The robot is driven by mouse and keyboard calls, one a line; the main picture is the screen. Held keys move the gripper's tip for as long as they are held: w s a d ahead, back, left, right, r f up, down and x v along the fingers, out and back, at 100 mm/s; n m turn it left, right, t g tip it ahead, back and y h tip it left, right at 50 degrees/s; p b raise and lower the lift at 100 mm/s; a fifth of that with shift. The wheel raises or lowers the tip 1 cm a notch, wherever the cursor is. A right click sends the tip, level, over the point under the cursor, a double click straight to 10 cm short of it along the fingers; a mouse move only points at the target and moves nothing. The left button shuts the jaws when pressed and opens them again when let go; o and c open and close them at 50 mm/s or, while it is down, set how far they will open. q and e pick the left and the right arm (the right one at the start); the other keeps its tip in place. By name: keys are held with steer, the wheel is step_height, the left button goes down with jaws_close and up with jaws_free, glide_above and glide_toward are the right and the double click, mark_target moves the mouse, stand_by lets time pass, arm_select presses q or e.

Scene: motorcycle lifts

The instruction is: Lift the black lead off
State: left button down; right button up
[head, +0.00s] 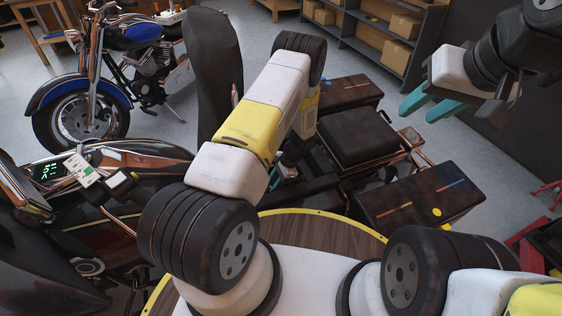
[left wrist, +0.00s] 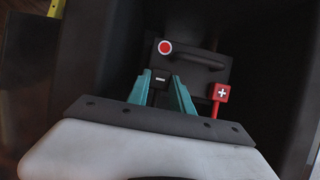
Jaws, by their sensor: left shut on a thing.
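In the left wrist view, the black lead (left wrist: 159,77) has a small block with a minus mark. It sits between the teal fingers of my left gripper (left wrist: 160,84), which are shut on it. The block is at the near edge of a dark battery (left wrist: 205,66) in a dark recess; I cannot tell whether it still touches the terminal. A red lead (left wrist: 221,93) with a plus mark stands to the right, apart from the fingers. In the head view my left gripper (head: 287,165) is mostly hidden behind its arm. My right gripper (head: 428,104) is raised at the upper right, its teal fingers apart and empty.
The battery has a red round mark (left wrist: 166,47) and a dark handle (left wrist: 200,57). In the head view a motorcycle with a black seat (head: 357,135) and dark side boxes (head: 420,195) surrounds the left arm. A blue motorcycle (head: 82,105) stands behind left. Shelves (head: 385,40) stand at the back.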

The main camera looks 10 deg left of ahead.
arm_select(q)
steer(key=w+d+r+g+y, duration=0.1)
steer(key=d+r+g+y, duration=0.2)
steer(key=r, duration=0.4)
steer(key=shift+w+d+g+y, duration=0.2)
steer(key=shift+g+y, duration=0.3)
steer(key=shift+y, duration=0.7)
steer(key=c, duration=1.1)
jaws_free()
steer(key=v, duration=0.7)
steer(key=shift+w+d+r, duration=0.15)
steer(key=shift+d, duration=0.15)
